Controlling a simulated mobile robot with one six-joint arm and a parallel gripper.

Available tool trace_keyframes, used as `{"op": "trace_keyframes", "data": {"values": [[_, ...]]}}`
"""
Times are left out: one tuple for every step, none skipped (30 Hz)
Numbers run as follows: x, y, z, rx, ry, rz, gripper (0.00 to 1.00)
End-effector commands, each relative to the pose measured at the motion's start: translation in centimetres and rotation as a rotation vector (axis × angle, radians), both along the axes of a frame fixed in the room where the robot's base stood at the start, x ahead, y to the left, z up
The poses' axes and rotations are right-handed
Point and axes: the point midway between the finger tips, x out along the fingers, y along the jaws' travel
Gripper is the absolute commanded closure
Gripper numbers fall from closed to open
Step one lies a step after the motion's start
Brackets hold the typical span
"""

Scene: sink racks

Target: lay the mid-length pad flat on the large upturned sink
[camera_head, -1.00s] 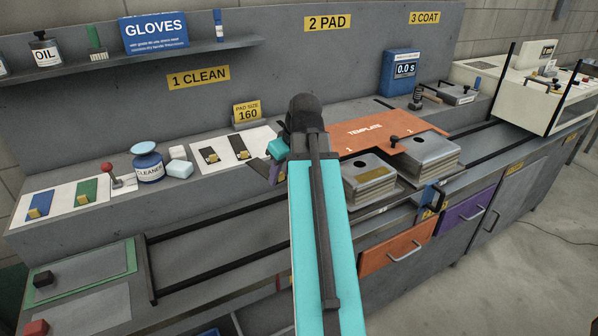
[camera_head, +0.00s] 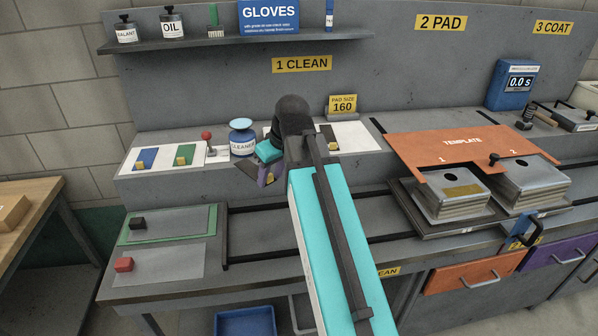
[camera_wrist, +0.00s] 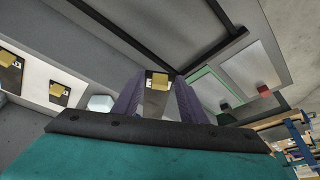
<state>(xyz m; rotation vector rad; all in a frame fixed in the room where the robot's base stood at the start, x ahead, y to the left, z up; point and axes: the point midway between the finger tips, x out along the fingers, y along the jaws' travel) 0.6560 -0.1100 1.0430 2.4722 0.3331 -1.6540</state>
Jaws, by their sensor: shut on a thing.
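Two upturned metal sinks, the left one (camera_head: 452,207) and the right one (camera_head: 528,197), stand on the bench at the right in the head view. They look similar in size, so I cannot tell which is the large one. The left has a tan patch on top. My gripper (camera_wrist: 158,98) shows purple fingers in the wrist view, shut on a dark pad by its yellow block (camera_wrist: 159,81). In the head view my gripper (camera_head: 268,177) is left of the sinks, near the cleaner, and my arm hides most of it and the pad.
An orange template (camera_head: 440,147) lies over the backs of the sinks. A dark pad (camera_head: 329,134) lies on a white sheet by the size sign (camera_head: 343,104). The cleaner jar (camera_head: 242,140) stands behind my gripper. Black rails (camera_head: 300,203) cross the bench front.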

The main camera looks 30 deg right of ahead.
Motion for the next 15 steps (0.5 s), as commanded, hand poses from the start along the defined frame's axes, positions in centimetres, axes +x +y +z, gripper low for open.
{"op": "trace_keyframes", "data": {"values": [[0.5, 1.5, 0.0, -0.001, 0.0, 0.014, 0.78], [0.7, 2.3, -0.1, -0.001, 0.0, 0.017, 0.78], [1.0, 3.3, -0.1, 0.0, -0.001, 0.022, 0.78], [1.2, 4.1, -0.1, 0.0, -0.001, 0.025, 0.78], [1.4, 4.9, -0.2, 0.0, -0.001, 0.026, 0.78], [1.7, 5.8, -0.2, 0.0, -0.001, 0.028, 0.78], [1.9, 6.6, -0.3, -0.001, 0.0, 0.028, 0.78], [2.1, 7.2, -0.3, -0.001, 0.0, 0.026, 0.78], [2.3, 8.2, -0.3, 0.0, 0.0, 0.025, 0.78], [2.5, 8.8, -0.3, 0.0, 0.0, 0.021, 0.78], [2.7, 9.4, -0.4, 0.0, 0.0, 0.016, 0.78], [2.9, 10.2, -0.4, 0.0, 0.0, 0.006, 0.78], [3.1, 10.7, -0.4, -0.001, 0.0, -0.004, 0.78], [3.3, 11.3, -0.4, 0.0, 0.0, -0.015, 0.78], [3.6, 11.7, -0.4, -0.001, 0.0, -0.042, 0.78]]}}
